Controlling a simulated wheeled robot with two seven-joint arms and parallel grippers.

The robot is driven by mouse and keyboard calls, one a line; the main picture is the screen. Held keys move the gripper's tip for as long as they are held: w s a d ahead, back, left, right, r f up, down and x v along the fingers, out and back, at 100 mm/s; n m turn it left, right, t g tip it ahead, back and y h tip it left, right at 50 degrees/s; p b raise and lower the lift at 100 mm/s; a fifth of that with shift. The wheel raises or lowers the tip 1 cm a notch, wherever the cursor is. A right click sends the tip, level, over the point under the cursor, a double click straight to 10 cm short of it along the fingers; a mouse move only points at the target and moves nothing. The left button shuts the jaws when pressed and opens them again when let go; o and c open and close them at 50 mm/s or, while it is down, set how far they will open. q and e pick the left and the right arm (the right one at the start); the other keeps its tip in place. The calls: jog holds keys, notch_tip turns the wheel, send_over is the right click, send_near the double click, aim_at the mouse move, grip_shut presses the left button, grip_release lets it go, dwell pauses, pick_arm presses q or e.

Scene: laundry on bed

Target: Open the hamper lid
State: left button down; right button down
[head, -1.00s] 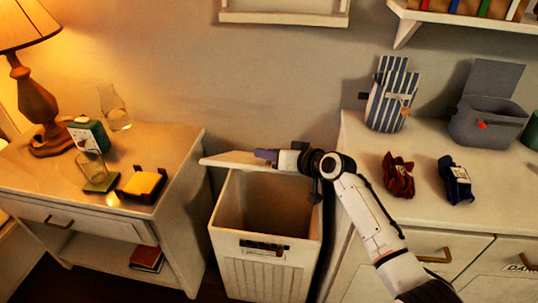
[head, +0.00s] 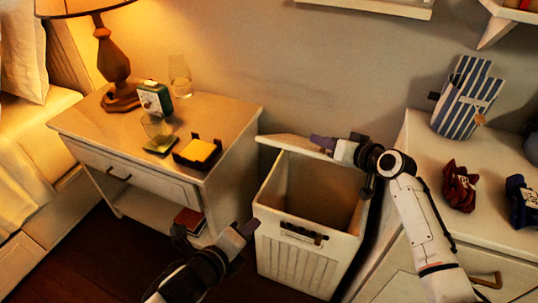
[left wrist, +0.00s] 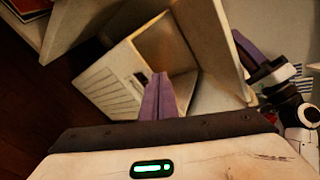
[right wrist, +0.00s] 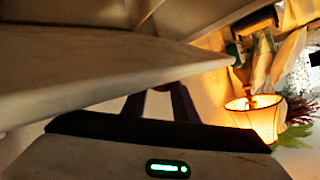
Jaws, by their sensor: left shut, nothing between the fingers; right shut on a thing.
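The white hamper (head: 305,258) stands between the nightstand and the dresser, with a slatted front and a dark handle slot. Its lid (head: 285,141) is raised at the back, and the inside is visible and looks empty. My right gripper (head: 322,142) is shut on the lid at its upper right; the pale lid panel (right wrist: 110,65) fills much of the right wrist view. My left gripper (head: 247,229) is shut and empty, in front of the hamper's left side. In the left wrist view its purple fingers (left wrist: 158,97) show before the open hamper (left wrist: 115,85).
The nightstand (head: 150,180) on the left holds a lamp (head: 112,60), a carafe, a glass and a yellow notepad. The dresser (head: 430,150) on the right holds a striped bag (head: 468,97) and rolled red and blue items. A bed (head: 30,150) is at far left.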

pick_arm(q)
jog(key=w+r+m+t, duration=0.2)
jog(key=w+r+m, duration=0.5)
jog(key=m, duration=0.6)
pick_arm(e)
jog(key=shift+w+r, duration=0.1)
jog(key=shift+r, duration=0.1)
pick_arm(q)
jog(key=w+d, duration=0.3)
jog(key=w, duration=0.8)
jog(key=shift+f, duration=0.1)
